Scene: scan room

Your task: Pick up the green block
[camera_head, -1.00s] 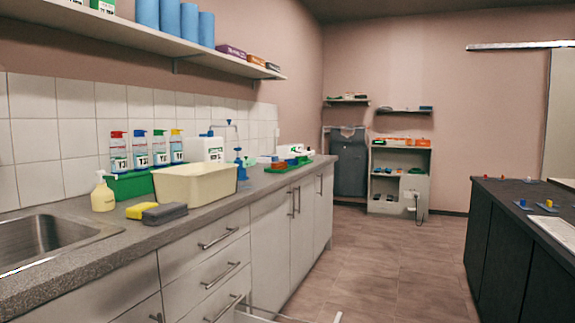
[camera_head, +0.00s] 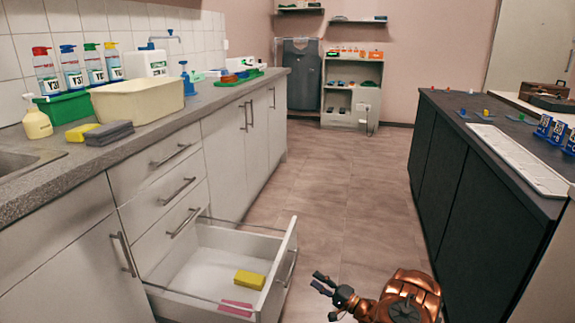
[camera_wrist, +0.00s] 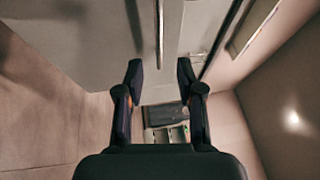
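I cannot pick out a separate green block with certainty.
The open drawer (camera_head: 217,243) juts into the aisle and holds a yellow block (camera_head: 249,279) and pink pieces (camera_head: 236,308). A green tray (camera_head: 236,79) with coloured objects lies on the left counter (camera_head: 172,113). The floor (camera_head: 325,190) between the counters is clear.

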